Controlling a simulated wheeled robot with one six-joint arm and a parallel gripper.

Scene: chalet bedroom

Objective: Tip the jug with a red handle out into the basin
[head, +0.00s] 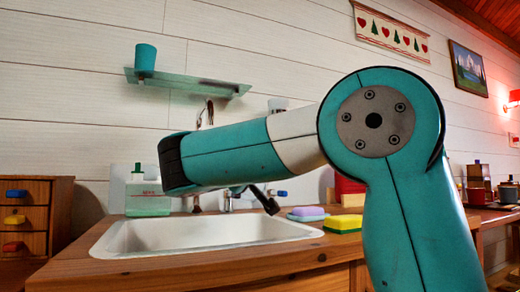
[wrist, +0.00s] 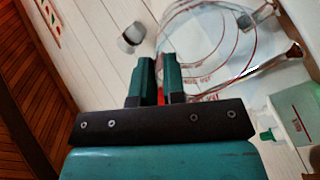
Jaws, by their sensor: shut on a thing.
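My gripper (wrist: 160,80) is shut on the red handle of a clear jug (wrist: 205,35); a little red (wrist: 160,96) shows between the fingers in the wrist view. The jug is see-through with red print on its wall, and lies beyond the fingertips. Its tilt and contents are hard to tell. In the head view the jug cannot be made out, and my arm covers much of the space above the sink. The white basin (head: 130,238) is set in the wooden counter, below my forearm.
A soap bottle with a green cap (head: 148,200) stands behind the basin at left; it also shows in the wrist view (wrist: 302,112). Sponges (head: 343,223) lie on the right. A glass shelf (head: 185,82) holds a teal cup (head: 145,57). Small drawers (head: 25,215) stand at far left.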

